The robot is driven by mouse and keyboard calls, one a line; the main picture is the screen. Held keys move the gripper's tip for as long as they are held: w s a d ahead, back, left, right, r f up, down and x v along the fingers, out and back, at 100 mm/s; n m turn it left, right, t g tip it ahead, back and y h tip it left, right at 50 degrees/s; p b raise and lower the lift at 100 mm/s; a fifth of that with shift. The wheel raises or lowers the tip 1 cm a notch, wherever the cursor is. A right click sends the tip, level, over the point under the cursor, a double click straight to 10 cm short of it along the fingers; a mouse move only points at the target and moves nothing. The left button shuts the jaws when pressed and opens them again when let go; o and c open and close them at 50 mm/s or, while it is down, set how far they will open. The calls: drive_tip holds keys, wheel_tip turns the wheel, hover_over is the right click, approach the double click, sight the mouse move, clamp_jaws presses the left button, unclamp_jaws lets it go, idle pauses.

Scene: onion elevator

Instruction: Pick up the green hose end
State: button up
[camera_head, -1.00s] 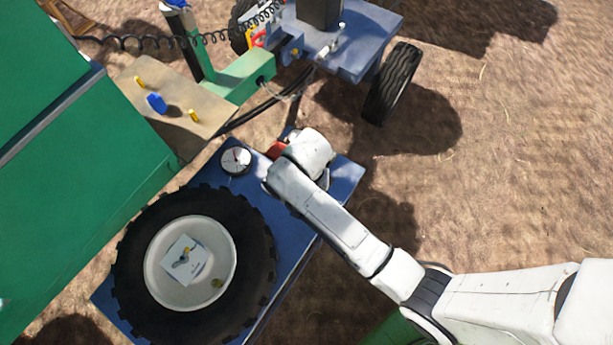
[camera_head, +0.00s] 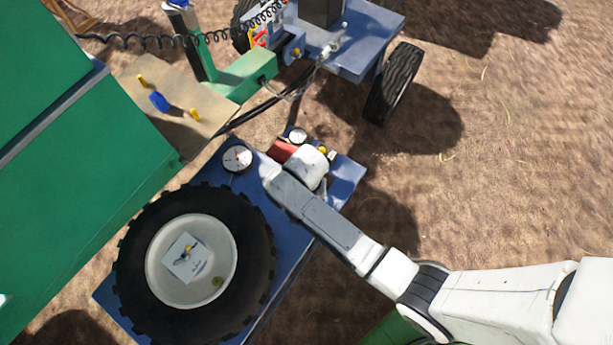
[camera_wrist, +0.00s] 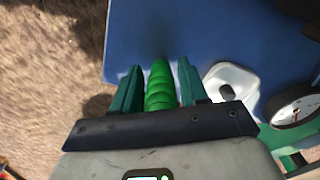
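The green hose end (camera_wrist: 159,90) is a bright green ribbed piece in the wrist view. It lies between the two dark green fingers of my gripper (camera_wrist: 160,75), with its tip about level with the fingertips. In the head view, my arm covers the hose end and the fingers. My wrist there is over the blue platform (camera_head: 345,181), beside a red part (camera_head: 281,150).
A round gauge (camera_head: 237,158) and a large tire (camera_head: 133,247) are on the platform, left of my arm. The gauge in the wrist view (camera_wrist: 292,107) is close to my gripper's right. A green machine (camera_head: 70,190) stands left. Bare ground lies right.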

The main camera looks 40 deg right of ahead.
clamp_jaws()
drive_tip(key=shift+r, duration=0.1)
drive_tip(key=shift+r, duration=0.55)
drive_tip(key=s+d+r, duration=0.1)
drive_tip(key=s+r, duration=1)
drive_tip(key=s, duration=0.3)
drive_tip(key=shift+d+r, duration=0.2)
drive_tip(key=shift+r, duration=0.15)
